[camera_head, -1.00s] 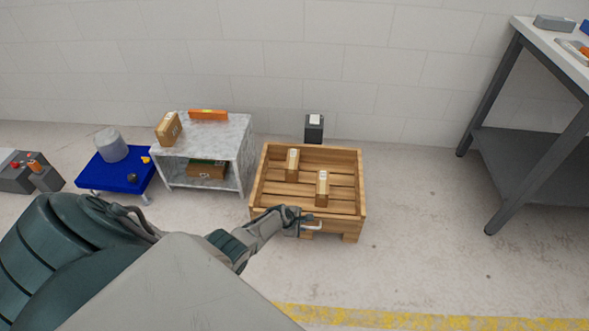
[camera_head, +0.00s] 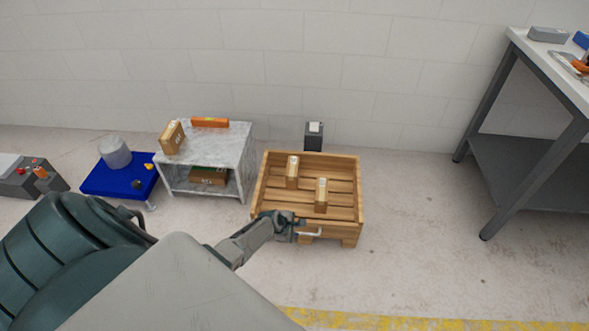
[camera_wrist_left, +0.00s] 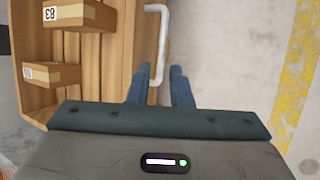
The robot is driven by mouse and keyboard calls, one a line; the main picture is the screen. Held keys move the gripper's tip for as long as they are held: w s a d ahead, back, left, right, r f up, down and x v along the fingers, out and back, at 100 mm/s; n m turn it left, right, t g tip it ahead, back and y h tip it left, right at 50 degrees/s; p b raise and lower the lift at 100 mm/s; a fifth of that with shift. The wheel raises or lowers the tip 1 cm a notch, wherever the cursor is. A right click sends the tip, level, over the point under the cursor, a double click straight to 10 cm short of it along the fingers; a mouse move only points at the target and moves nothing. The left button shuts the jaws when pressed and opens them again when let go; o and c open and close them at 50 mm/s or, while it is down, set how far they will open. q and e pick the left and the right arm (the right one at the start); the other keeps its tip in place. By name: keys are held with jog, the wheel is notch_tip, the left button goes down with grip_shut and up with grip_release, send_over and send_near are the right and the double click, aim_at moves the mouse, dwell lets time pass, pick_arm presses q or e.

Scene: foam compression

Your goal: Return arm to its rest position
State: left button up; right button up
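My left arm reaches in from the lower left of the head view. Its gripper (camera_head: 292,226) is at the front of the wooden crate (camera_head: 263,185), near the crate's white handle (camera_head: 312,234). In the left wrist view the two dark blue fingers (camera_wrist_left: 161,85) are apart, with the white handle (camera_wrist_left: 158,35) extending between them. A gap shows beside the handle, and I cannot tell whether a finger touches it. My right gripper is in neither view.
Two small cardboard boxes (camera_head: 292,172) (camera_head: 321,195) stand in the crate. To the left are a grey marbled shelf (camera_head: 228,140) and a blue platform (camera_head: 105,183). A tall workbench (camera_head: 500,110) stands at the right. The floor (camera_head: 420,240) between crate and workbench is clear.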

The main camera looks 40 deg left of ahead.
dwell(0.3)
